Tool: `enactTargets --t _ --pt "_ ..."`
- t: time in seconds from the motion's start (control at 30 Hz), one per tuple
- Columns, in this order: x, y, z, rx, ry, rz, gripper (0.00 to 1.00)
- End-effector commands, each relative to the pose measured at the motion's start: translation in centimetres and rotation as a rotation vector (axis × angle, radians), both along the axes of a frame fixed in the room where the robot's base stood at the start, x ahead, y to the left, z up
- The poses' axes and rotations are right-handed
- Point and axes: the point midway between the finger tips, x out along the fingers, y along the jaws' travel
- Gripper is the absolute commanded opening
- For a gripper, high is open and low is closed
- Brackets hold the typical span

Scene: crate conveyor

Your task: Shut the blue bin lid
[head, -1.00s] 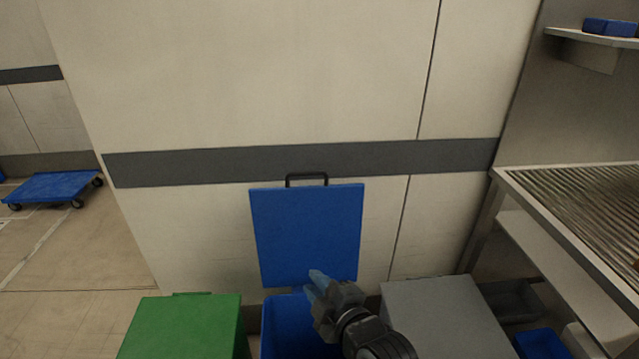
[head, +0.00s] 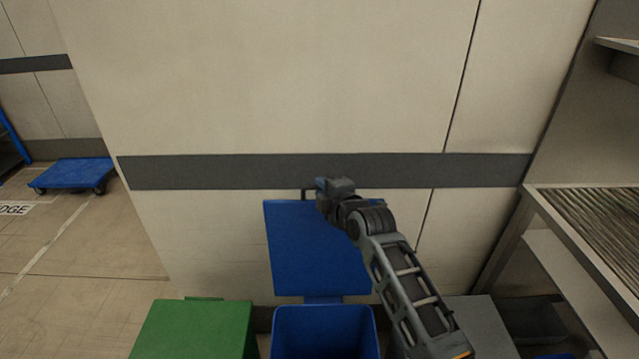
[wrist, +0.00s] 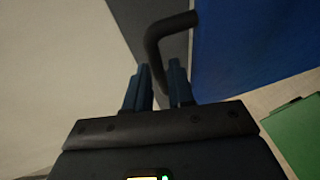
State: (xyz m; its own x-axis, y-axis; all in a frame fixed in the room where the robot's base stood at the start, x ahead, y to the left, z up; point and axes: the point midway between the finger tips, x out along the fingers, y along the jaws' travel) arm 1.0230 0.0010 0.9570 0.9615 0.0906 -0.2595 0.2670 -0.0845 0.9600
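The blue bin (head: 325,340) stands open at the bottom middle of the head view. Its blue lid (head: 310,250) stands up against the wall behind it. The lid's dark handle (wrist: 152,48) is at the lid's top edge, partly hidden by my gripper in the head view. My gripper (head: 322,190) is at the top edge of the raised lid. The lid (wrist: 245,45) fills the upper right there.
A green bin (head: 195,330) stands left of the blue bin and a grey bin (head: 480,325) stands right of it. The wall is close behind the lid. A roller conveyor (head: 600,225) is at right. A blue dolly (head: 72,173) is on the floor far left.

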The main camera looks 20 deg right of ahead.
Motion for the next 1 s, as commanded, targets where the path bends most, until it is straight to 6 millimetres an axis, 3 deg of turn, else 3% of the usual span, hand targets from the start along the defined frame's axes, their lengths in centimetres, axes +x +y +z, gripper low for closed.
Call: enactTargets --t 0.23,0.67,0.9,1.0 --pt "2.4 0.2 -0.6 0.002 -0.001 -0.001 0.23" --pt "3.0 0.3 -0.8 0.002 -0.001 -0.001 0.23" --pt "2.9 0.3 -0.8 0.002 -0.001 -0.001 0.0" --pt "2.9 0.3 -0.8 0.002 -0.001 -0.001 0.0"
